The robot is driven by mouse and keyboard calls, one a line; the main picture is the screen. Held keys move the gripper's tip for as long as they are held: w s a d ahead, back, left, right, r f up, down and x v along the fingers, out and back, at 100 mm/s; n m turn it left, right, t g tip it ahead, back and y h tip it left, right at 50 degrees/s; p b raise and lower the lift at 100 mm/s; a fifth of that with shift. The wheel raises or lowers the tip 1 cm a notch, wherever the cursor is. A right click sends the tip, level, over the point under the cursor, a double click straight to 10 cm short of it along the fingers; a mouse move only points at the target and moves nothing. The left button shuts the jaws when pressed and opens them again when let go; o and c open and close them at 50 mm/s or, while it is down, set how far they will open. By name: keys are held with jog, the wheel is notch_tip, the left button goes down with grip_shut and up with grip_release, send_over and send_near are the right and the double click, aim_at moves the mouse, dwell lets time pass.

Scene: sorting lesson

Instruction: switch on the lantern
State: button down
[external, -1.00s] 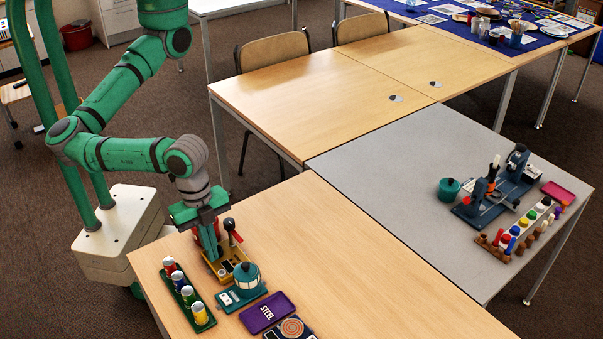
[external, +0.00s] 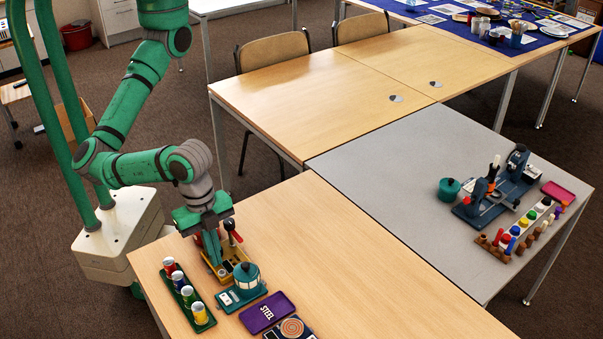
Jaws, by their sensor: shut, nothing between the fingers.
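The lantern (external: 246,277) is a small teal lamp with pale panels, upright on a teal base plate (external: 252,294) on the near wooden table. A white switch plate (external: 226,299) sits on the base to the left of the lamp. My gripper (external: 216,262) points down behind and to the left of the lantern, over or beside a yellow tray. Its fingers are shut and hold nothing. Their tips are partly hidden, and I cannot tell if they touch anything.
The yellow tray (external: 243,257) holds an upright lever with a red part (external: 232,238). A green rack (external: 207,309) of several cans stands left of the lantern. A purple "STEEL" tray (external: 267,312) and a coil plate (external: 291,328) lie to the right. The table's right side is clear.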

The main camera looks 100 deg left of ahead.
aim_at(228, 301)
jog(key=f, duration=0.4)
jog(key=w+d+f, duration=0.1)
jog(key=f, duration=0.8)
jog(key=shift+w+d+f, duration=0.15)
jog(key=shift+f, duration=0.2)
